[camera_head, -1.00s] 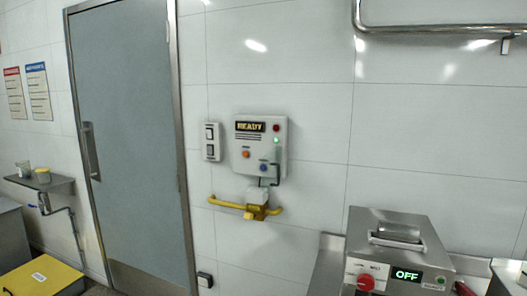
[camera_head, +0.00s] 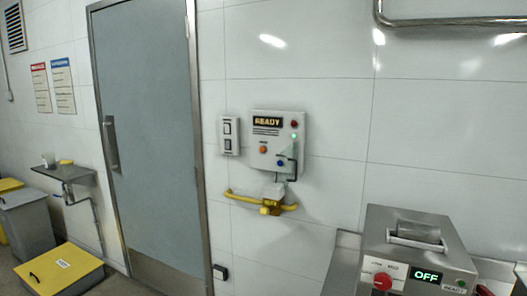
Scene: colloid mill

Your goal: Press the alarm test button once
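A light grey control panel (camera_head: 279,141) hangs on the tiled wall right of the door. Its dark display (camera_head: 268,121) reads READY in yellow. A red round piece (camera_head: 294,124) sits at its upper right, with a small lit green light (camera_head: 293,135) below. An orange button (camera_head: 263,150) is at its lower left and a blue one (camera_head: 281,163) at its lower right. Labels are too small to tell which is the alarm test button. A dark bent piece runs along the panel's lower right. My gripper is not in view.
A steel machine (camera_head: 417,250) showing OFF stands lower right. The grey door (camera_head: 150,130) is shut. A yellow-lidded bin (camera_head: 60,268) stands lower left.

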